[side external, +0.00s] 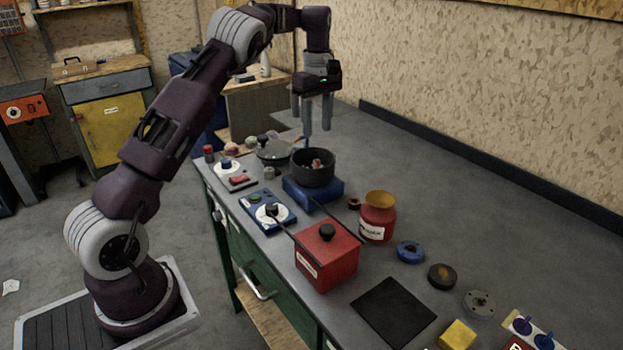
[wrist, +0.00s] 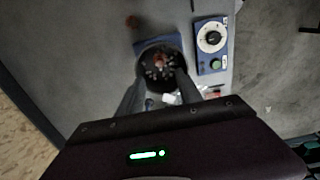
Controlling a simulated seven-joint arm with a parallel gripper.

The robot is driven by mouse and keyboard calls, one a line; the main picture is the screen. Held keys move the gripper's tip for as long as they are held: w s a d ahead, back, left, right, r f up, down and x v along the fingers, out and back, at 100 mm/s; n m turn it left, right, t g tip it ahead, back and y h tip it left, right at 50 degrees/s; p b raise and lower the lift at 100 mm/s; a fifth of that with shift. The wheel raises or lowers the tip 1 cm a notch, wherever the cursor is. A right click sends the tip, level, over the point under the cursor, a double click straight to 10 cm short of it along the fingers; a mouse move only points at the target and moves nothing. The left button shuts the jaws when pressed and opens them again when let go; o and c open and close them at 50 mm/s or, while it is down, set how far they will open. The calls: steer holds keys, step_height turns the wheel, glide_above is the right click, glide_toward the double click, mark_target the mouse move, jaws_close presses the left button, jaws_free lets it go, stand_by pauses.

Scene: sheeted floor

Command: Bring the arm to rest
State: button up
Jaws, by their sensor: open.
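My gripper (side external: 317,117) hangs from the arm above the workbench, with its fingers pointing down and apart, holding nothing. In the wrist view my gripper (wrist: 160,92) shows its two fingers spread on either side of the dark pot. The pot (side external: 302,170) stands below my gripper on a blue base (side external: 325,192). It has small reddish and pale pieces inside, which also show in the wrist view's pot (wrist: 158,52). My fingertips are clear of the pot's rim in the side view.
A red box with a black knob (side external: 328,262), a red jar (side external: 377,220) and a blue dial panel (side external: 261,216) stand nearby. A lidded pan (side external: 272,152) stands behind. A black mat (side external: 393,312) lies toward the front. The bench's right side is mostly clear.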

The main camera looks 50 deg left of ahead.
steer(key=shift+r, duration=0.15)
steer(key=s+d+r+m+t, duration=0.3)
steer(key=s+d+r+m, duration=0.5)
steer(key=s+d+r, duration=0.65)
steer(key=s+d+f+m+t, duration=0.1)
steer(key=s+d+f+m, duration=0.1)
steer(key=s, duration=0.4)
steer(key=s+d+f+m, duration=0.3)
steer(key=s+d+m, duration=0.1)
steer(key=s, duration=0.3)
steer(key=s+d+f+m+t, duration=0.1)
steer(key=s+d+f+m, duration=0.1)
steer(key=s, duration=0.4)
steer(key=shift+s+d+f+m+t, duration=0.25)
steer(key=shift+d+m, duration=0.2)
steer(key=shift+m, duration=0.55)
